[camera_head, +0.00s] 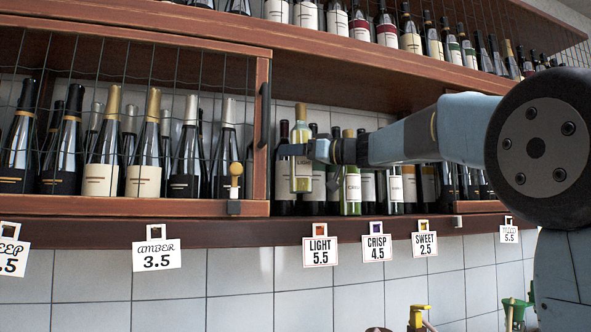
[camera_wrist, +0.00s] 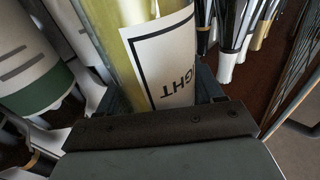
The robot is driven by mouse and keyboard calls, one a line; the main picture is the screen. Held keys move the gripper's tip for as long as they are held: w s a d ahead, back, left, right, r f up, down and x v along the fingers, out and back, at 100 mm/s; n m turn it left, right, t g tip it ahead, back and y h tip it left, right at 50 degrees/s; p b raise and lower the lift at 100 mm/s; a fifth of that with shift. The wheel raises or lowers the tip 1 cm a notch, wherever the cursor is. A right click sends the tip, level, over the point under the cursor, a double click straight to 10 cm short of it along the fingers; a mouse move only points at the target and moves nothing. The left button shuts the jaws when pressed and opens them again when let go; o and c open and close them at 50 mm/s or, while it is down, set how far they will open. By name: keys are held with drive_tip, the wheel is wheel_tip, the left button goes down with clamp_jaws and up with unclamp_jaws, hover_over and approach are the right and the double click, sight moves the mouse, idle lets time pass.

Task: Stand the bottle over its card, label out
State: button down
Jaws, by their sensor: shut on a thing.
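A pale yellow-green bottle (camera_head: 301,172) with a cream cap is upright in my gripper (camera_head: 301,150), inside the open part of the lower shelf. Its base looks higher than the bases of the bottles around it. Its white label shows toward the head camera. In the wrist view the bottle (camera_wrist: 135,60) stands between the jaws, and its label (camera_wrist: 165,55) shows part of the word LIGHT upside down. My gripper is shut on the bottle's body. The card LIGHT 5.5 (camera_head: 320,250) hangs from the shelf edge, below and slightly right of the bottle.
Dark bottles (camera_head: 285,175) stand close behind and beside it, with a green-tinted one (camera_head: 351,180) to the right. A wire-fronted wooden door (camera_head: 262,120) is on the left. CRISP (camera_head: 377,247) and SWEET (camera_head: 424,244) cards hang along the shelf edge (camera_head: 250,232).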

sight(295, 168)
drive_tip(key=shift+f, duration=1.65)
drive_tip(key=shift+w+f, duration=0.15)
drive_tip(key=shift+f, duration=0.15)
drive_tip(key=shift+f, duration=0.55)
drive_tip(key=shift+c, duration=0.8)
unclamp_jaws()
drive_tip(key=shift+r, duration=0.55)
drive_tip(key=v, duration=1.2)
